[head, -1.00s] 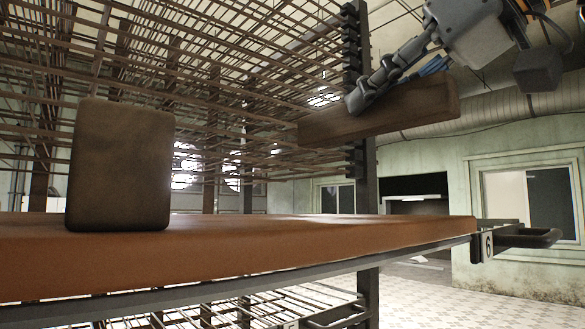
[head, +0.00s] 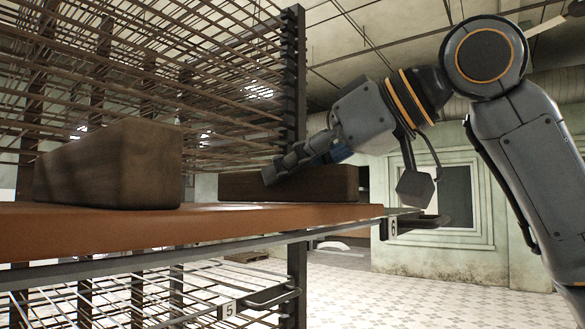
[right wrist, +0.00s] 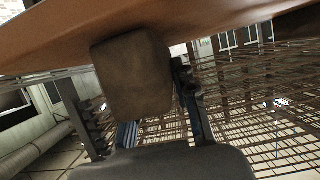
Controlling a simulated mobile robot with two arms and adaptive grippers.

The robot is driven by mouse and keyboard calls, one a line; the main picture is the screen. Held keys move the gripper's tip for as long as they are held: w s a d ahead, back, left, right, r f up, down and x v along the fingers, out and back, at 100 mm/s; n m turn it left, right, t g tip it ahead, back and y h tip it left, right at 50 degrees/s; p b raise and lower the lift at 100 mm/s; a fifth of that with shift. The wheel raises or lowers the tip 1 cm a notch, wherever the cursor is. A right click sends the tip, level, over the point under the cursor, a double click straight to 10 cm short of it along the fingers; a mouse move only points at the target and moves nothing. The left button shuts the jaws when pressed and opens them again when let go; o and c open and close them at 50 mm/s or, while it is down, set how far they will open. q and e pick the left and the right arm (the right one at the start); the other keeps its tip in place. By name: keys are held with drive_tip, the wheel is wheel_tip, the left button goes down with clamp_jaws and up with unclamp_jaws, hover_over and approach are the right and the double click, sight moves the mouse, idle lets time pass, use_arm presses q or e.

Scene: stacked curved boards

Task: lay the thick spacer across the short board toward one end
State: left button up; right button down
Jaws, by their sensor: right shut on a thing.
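The short board (head: 215,222) is orange-brown and lies flat across the rack; it also shows in the right wrist view (right wrist: 215,15). My right gripper (head: 283,170) is shut on a thick dark brown spacer (head: 335,183), with its fingers over the spacer's left part in the head view. This spacer lies level across the board's right end, at or just above its top; contact is hard to tell. The spacer also shows in the right wrist view (right wrist: 135,78). A second dark spacer (head: 150,165) rests on the board at the left. My left gripper is out of view.
A tall rack of thin metal rods (head: 150,80) stands behind the board, with a dark post (head: 293,100). Below are another level with a handle (head: 270,297) and a tiled floor (head: 430,295). The board between the two spacers is bare.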

drive_tip(key=c, duration=1.4)
unclamp_jaws()
drive_tip(key=shift+w+d+f, duration=0.15)
drive_tip(key=shift+d, duration=0.1)
drive_tip(key=shift+c, duration=0.2)
drive_tip(key=o, duration=0.4)
drive_tip(key=shift+w, duration=0.1)
drive_tip(key=shift+s+a, duration=0.2)
drive_tip(key=shift+s+d+r, duration=0.1)
drive_tip(key=shift+d+r, duration=0.1)
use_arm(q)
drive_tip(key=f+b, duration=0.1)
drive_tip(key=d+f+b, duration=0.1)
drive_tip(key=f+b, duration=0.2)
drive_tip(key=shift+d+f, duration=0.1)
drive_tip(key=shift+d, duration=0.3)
use_arm(e)
drive_tip(key=v, duration=1.1)
drive_tip(key=shift+s+d, duration=0.15)
drive_tip(key=shift+d, duration=0.15)
